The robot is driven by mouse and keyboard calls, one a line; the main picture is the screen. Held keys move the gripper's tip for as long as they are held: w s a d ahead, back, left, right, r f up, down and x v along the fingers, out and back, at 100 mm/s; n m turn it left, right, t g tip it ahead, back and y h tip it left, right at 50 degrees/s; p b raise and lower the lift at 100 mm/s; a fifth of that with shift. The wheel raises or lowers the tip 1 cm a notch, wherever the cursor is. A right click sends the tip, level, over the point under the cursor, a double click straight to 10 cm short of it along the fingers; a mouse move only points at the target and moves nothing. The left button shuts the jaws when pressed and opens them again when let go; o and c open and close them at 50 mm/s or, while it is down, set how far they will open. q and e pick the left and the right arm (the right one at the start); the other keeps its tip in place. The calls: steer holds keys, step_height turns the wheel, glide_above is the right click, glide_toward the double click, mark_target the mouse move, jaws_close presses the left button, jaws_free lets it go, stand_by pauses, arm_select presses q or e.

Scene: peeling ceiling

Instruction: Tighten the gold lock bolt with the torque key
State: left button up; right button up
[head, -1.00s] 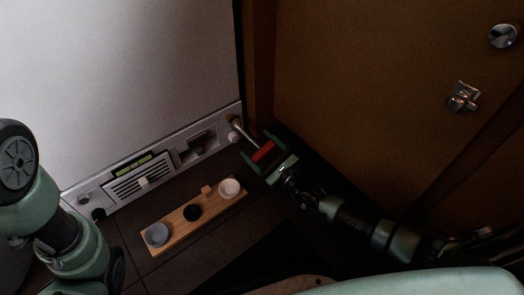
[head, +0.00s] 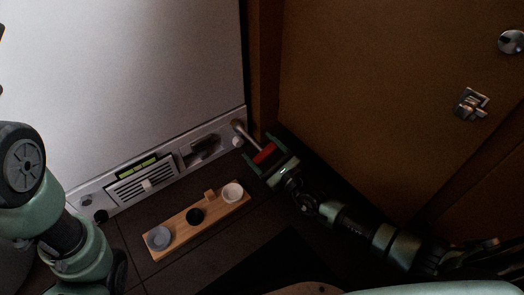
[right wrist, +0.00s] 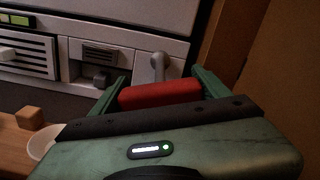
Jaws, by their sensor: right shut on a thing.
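The torque key has a red handle (head: 264,153) and a grey shaft (head: 249,138). My right gripper (head: 264,155) is shut on the red handle, with a green finger on either side. The red handle (right wrist: 160,94) also shows between the fingers in the right wrist view. The shaft reaches up and left to a round fitting at the right end of the grey panel (head: 172,160). The shaft's tip seems to meet that fitting; I cannot make out the gold bolt itself. My left arm shows at the left edge, but its gripper is not in view.
A wooden rack (head: 181,232) with grey, black and white round pieces lies on the dark floor below the panel. A vent grille (head: 143,184) is in the panel. A brown wall (head: 390,90) with a metal latch (head: 470,104) closes off the right side.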

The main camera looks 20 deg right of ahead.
steer(key=shift+w+a+b, duration=0.2)
steer(key=shift+w+b, duration=0.1)
steer(key=shift+w, duration=0.15)
stand_by(0.5)
steer(key=shift+w+a, duration=0.15)
steer(key=shift+w, duration=0.25)
stand_by(0.3)
